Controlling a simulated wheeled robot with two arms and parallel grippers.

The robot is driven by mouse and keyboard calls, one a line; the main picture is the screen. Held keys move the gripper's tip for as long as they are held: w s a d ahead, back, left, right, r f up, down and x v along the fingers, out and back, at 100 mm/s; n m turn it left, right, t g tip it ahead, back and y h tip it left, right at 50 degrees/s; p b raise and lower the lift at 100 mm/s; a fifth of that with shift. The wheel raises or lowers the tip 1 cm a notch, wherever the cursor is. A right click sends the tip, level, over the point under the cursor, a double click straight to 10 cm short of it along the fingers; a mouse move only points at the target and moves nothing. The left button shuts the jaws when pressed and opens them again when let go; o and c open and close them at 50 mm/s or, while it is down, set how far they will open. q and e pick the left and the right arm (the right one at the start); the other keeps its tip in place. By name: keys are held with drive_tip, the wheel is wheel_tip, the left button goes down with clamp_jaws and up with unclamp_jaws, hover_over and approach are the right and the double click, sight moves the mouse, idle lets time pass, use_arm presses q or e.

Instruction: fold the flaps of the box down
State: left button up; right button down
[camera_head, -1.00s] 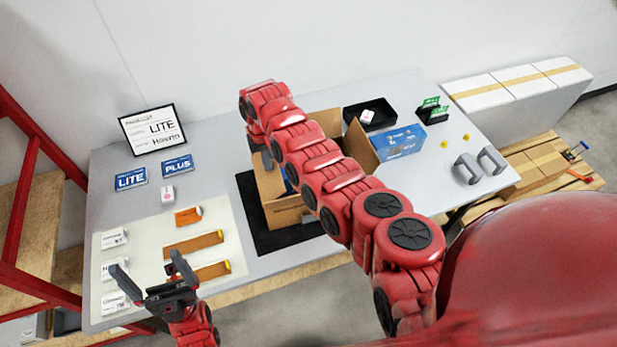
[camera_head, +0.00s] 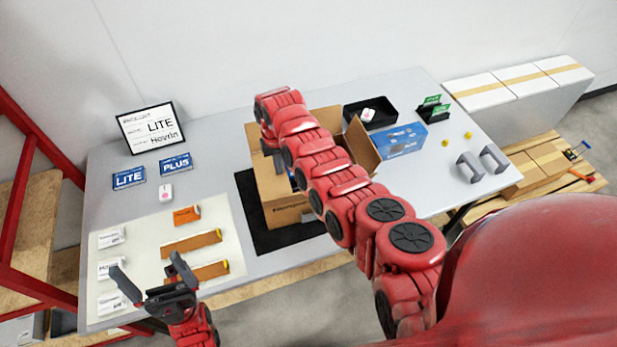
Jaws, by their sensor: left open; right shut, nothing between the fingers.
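The brown cardboard box (camera_head: 285,215) stands on a black mat (camera_head: 246,206) in the middle of the table. Its right flap (camera_head: 362,146) stands up and leans outward, and a far flap shows behind my arm. My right arm crosses over the box and hides much of its opening. My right gripper (camera_head: 277,163) points down at the box's left side, largely hidden by the arm; it is shut and empty. I cannot tell whether it touches the box. My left gripper (camera_head: 152,283) is open and empty over the table's near left part, away from the box.
A blue box (camera_head: 402,142) stands close to the right flap. A black tray (camera_head: 371,113) is behind it. Grey clamp-like parts (camera_head: 482,163) sit at right. A white mat (camera_head: 217,225) with orange parts and white cards lies at left. A framed sign (camera_head: 151,128) stands at the back left.

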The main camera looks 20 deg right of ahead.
drive_tip(key=shift+f, duration=0.2)
idle(0.4)
drive_tip(key=shift+r, duration=0.1)
drive_tip(key=shift+r, duration=0.3)
wheel_tip(320, 180, up, 7)
drive_tip(key=p, duration=0.2)
drive_tip(key=shift+f, duration=0.15)
idle(0.3)
